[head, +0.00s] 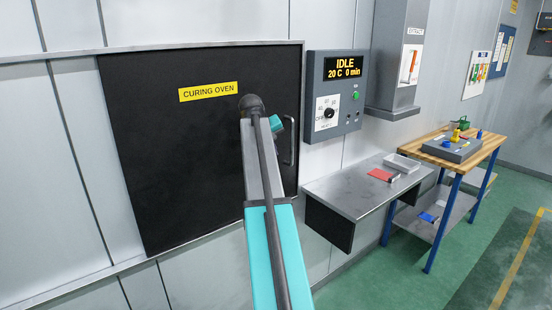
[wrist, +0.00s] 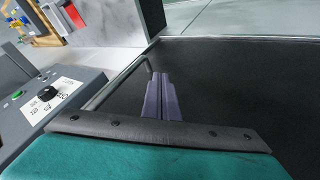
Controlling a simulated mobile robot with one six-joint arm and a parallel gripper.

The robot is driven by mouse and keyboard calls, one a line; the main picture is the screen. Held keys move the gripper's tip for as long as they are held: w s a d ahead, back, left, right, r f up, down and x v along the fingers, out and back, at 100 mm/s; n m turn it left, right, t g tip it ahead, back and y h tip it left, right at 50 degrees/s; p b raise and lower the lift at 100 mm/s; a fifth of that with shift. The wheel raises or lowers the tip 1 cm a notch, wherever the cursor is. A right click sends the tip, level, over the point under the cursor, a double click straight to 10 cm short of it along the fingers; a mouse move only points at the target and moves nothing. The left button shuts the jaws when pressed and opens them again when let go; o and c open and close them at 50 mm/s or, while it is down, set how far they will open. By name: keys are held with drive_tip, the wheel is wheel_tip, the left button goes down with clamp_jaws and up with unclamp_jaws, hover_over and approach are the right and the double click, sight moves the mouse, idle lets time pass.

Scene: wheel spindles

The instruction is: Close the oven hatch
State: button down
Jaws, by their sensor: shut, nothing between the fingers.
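The oven hatch (head: 180,150) is a large black panel with a yellow "CURING OVEN" label (head: 208,92), in the left half of the head view. It looks flush with the wall, with no clear gap at its edges. Its upright bar handle (head: 291,140) is near its right edge. The hatch's black face (wrist: 240,85) also fills the right of the wrist view. My gripper (wrist: 160,88) is shut and empty, its fingers in front of the hatch face beside the handle. Contact cannot be told. In the head view my arm hides the fingers.
A control box (head: 335,95) reading "IDLE 20 C 0 min" is right of the hatch. A grey shelf (head: 345,188) juts out below it. A wooden-topped bench (head: 490,143) stands farther right. Green floor (head: 395,280) is clear at lower right.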

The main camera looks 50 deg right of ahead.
drive_tip(key=shift+v, duration=1.35)
drive_tip(key=w+a+f+n+y, duration=0.1)
drive_tip(key=w+a+f, duration=0.1)
drive_tip(key=a+f, duration=0.8)
drive_tip(key=w+a+f+n+g+y, duration=0.15)
drive_tip(key=a+f, duration=0.35)
drive_tip(key=f, duration=0.9)
drive_tip(key=w+a+f+y, duration=0.1)
drive_tip(key=a+f+y, duration=0.1)
drive_tip(key=a+f, duration=0.85)
drive_tip(key=s+a+f+n+g+y, duration=0.1)
drive_tip(key=s+a+f, duration=0.5)
drive_tip(key=f, duration=0.5)
drive_tip(key=s+a+f+n+g+y, duration=0.1)
drive_tip(key=s+a+f, duration=0.3)
drive_tip(key=a+f, duration=0.6)
drive_tip(key=s+a+f+g, duration=0.1)
drive_tip(key=s+a+f, duration=0.4)
drive_tip(key=s, duration=0.4)
drive_tip(key=s+a+f+n+g, duration=0.1)
drive_tip(key=s+a+f+g, duration=0.1)
drive_tip(key=s+a+f, duration=0.3)
drive_tip(key=s+a+f+g, duration=0.1)
drive_tip(key=s+a+f, duration=0.4)
drive_tip(key=s, duration=0.8)
drive_tip(key=shift+s+a+f+y, duration=0.3)
drive_tip(key=shift+s+a+y, duration=0.05)
drive_tip(key=shift+s+a, duration=0.1)
